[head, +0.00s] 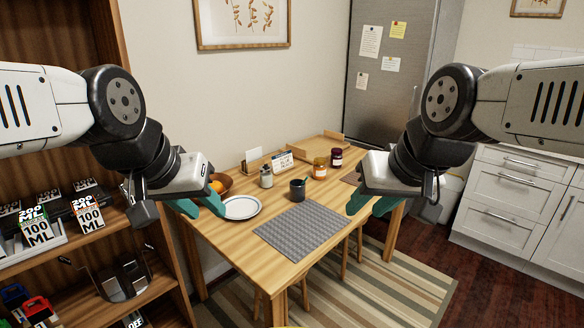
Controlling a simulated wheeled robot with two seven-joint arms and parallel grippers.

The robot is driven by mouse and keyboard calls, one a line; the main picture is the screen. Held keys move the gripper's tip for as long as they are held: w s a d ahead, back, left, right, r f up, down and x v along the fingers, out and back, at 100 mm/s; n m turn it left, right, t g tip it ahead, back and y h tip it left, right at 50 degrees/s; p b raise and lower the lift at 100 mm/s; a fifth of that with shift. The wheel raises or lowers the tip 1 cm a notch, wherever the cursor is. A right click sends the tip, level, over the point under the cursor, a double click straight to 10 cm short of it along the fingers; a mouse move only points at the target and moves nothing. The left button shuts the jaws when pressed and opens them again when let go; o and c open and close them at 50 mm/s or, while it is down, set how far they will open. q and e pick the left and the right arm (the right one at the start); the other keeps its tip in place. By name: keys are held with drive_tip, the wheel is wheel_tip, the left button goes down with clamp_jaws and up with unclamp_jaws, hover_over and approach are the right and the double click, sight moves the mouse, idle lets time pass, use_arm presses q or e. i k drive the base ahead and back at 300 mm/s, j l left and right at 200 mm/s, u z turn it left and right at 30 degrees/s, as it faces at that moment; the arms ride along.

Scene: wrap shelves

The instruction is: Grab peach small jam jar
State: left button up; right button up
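An orange-amber jar (320,169), which looks like the peach jam, stands upright on the wooden table (233,231) toward its back right. A dark red jar (336,158) stands just behind it to the right. Labels are too small to read. My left gripper (201,206) is open and empty near the left edge of the table, beside the white plate. My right gripper (371,204) is open and empty near the table's right edge, right of and nearer than the orange jar. Neither gripper touches a jar.
On the table are a plate (241,208), a grey mat (301,231), a dark mug (298,190), a pale jar (266,177) and a bowl with orange fruit (217,186). A wooden shelf (75,272) stands left. A fridge (395,75) stands behind.

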sight(319, 172)
drive_tip(key=l+u, duration=0.1)
drive_tip(key=u, duration=0.25)
drive_tip(key=i+l+u, duration=0.1)
drive_tip(key=u, duration=0.2)
drive_tip(key=i+l+u, duration=0.1)
drive_tip(key=l+u, duration=0.2)
drive_tip(key=l, duration=0.45)
drive_tip(key=l+u, duration=0.3)
drive_tip(key=l, duration=0.4)
drive_tip(key=l+u, duration=0.1)
drive_tip(key=l, duration=1.7)
drive_tip(key=k+l+u, duration=0.15)
drive_tip(key=l, duration=1.7)
drive_tip(key=i, duration=0.05)
